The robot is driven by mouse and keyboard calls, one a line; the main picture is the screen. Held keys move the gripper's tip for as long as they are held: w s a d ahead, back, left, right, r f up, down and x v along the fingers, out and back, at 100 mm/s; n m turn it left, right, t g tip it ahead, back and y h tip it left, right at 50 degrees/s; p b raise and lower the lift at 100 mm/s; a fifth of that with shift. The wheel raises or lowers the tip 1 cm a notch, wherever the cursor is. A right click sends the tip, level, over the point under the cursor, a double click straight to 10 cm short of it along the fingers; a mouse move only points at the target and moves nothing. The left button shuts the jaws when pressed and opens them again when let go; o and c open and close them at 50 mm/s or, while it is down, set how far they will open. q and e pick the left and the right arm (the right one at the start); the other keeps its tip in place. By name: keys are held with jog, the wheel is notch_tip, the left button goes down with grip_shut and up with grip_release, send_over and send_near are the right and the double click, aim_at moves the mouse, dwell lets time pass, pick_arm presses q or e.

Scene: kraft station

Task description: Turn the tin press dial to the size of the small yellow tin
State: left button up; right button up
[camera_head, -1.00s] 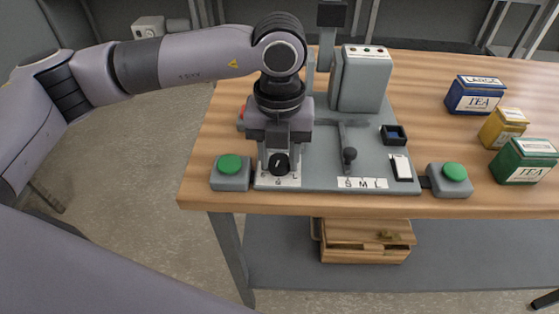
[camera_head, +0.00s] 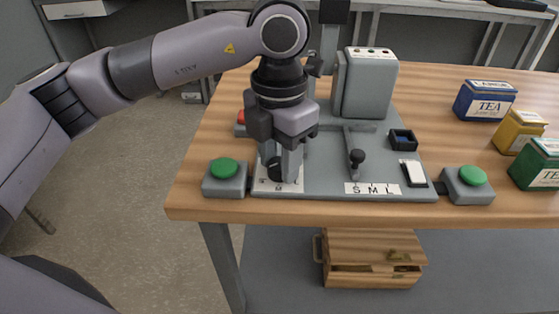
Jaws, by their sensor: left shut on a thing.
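The tin press (camera_head: 368,165) is a grey machine on the wooden bench. Its black dial (camera_head: 275,168) sits at the front left of its base, on a white label plate (camera_head: 272,187) with letters mostly covered. My left gripper (camera_head: 282,174) points down and is shut on the dial, with its wrist turned at an angle. The fingers partly hide the dial, so I cannot tell which letter it points to. The small yellow tin (camera_head: 518,132) stands at the right, between the blue tin (camera_head: 486,101) and the green tin (camera_head: 538,166). My right gripper is not in view.
A lever with a black knob (camera_head: 357,157) stands right of the dial above an S M L plate (camera_head: 372,188). Green buttons flank the base, left (camera_head: 224,168) and right (camera_head: 473,176). A wooden box (camera_head: 370,255) sits below the bench top.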

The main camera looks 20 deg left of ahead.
aim_at(279, 164)
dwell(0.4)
pick_arm(q)
jog(key=o, duration=1.1)
jog(key=shift+c, duration=0.2)
jog(key=shift+r, duration=0.15)
notch_tip(279, 164, up, 7)
